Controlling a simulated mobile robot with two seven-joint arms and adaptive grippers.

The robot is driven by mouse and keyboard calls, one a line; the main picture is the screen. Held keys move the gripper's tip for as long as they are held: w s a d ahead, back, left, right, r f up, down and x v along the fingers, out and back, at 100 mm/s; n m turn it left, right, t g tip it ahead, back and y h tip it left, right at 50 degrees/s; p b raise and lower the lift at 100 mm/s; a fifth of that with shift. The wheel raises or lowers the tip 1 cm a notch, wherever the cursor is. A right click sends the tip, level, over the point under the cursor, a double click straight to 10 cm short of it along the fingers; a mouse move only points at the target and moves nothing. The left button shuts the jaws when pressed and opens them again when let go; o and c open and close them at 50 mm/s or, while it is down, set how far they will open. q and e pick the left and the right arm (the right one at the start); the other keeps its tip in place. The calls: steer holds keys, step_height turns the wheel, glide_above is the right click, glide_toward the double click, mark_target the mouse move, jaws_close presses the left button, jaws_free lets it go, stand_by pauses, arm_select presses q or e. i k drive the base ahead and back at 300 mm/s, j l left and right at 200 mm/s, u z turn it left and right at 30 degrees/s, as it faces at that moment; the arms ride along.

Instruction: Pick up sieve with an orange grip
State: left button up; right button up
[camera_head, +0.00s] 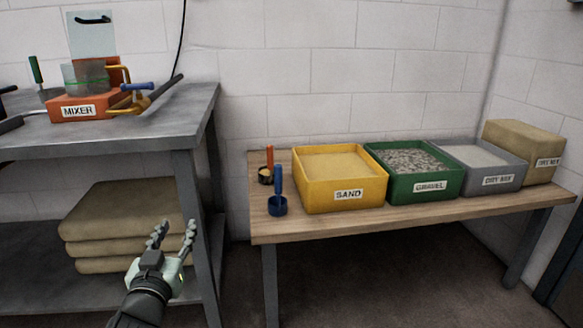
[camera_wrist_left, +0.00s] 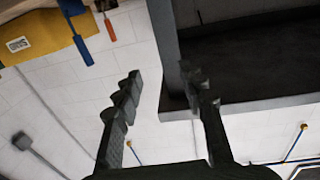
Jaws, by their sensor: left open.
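The sieve with an orange grip (camera_head: 269,155) stands at the left end of the wooden table, behind a blue-handled scoop (camera_head: 278,187). Its grip points up, and its small dark round head with something yellowish shows below. The orange grip also shows at the top of the left wrist view (camera_wrist_left: 110,29), beside the blue handle (camera_wrist_left: 77,32). My left gripper (camera_head: 174,233) is open and empty, in front of the grey bench, left of and lower than the sieve in the head view. Its two fingers (camera_wrist_left: 162,82) stand apart with nothing between them. My right gripper is not in view.
The yellow sand bin (camera_head: 341,195) stands right of the sieve, then a green gravel bin (camera_head: 426,187) and a grey dry-mix bin (camera_head: 488,181). The grey bench (camera_head: 150,137) with the orange mixer (camera_head: 88,108) is at left, stacked sacks (camera_head: 120,225) below. A gap separates bench and table.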

mark_target(265, 177)
steer(key=i+z, duration=0.3)
steer(key=i, duration=1.1)
